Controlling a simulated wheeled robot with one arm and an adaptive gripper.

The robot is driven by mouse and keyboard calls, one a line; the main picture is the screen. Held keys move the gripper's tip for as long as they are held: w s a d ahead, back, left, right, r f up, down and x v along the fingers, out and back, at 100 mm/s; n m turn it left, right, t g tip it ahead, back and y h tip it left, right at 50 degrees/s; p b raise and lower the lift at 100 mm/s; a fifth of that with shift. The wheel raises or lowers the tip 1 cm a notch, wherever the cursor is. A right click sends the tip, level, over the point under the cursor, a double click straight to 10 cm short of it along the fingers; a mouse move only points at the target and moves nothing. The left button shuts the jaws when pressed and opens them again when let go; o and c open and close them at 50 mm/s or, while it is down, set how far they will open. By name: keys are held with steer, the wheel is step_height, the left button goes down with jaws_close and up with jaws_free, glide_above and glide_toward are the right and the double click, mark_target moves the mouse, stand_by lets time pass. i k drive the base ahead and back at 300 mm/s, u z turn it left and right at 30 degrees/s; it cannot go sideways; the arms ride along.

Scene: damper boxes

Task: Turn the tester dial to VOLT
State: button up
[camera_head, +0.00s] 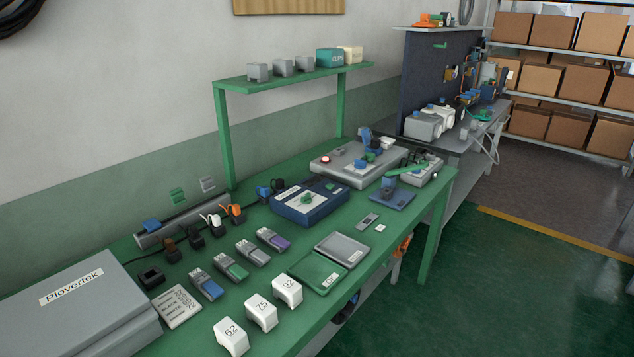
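A blue box (330,207) that looks like the tester lies on the green bench, near the middle of the view. A green dial (308,198) sits on a pale face on its top. The markings around the dial are too small to read, so I cannot tell which one it points to. My gripper is not in view.
The green bench (390,235) also holds a large grey case (75,310), white numbered blocks (261,313), several small coloured modules, green and grey trays (341,249), and a grey unit with a red lamp (360,160). Green floor (480,290) is clear at right.

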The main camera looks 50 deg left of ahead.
mark_target(306, 199)
steer(key=u, duration=0.45)
steer(key=i, duration=1.55)
steer(key=u, duration=1.75)
steer(key=i, duration=0.85)
steer(key=u, duration=1.1)
steer(key=i, duration=0.2)
steer(key=u, duration=0.15)
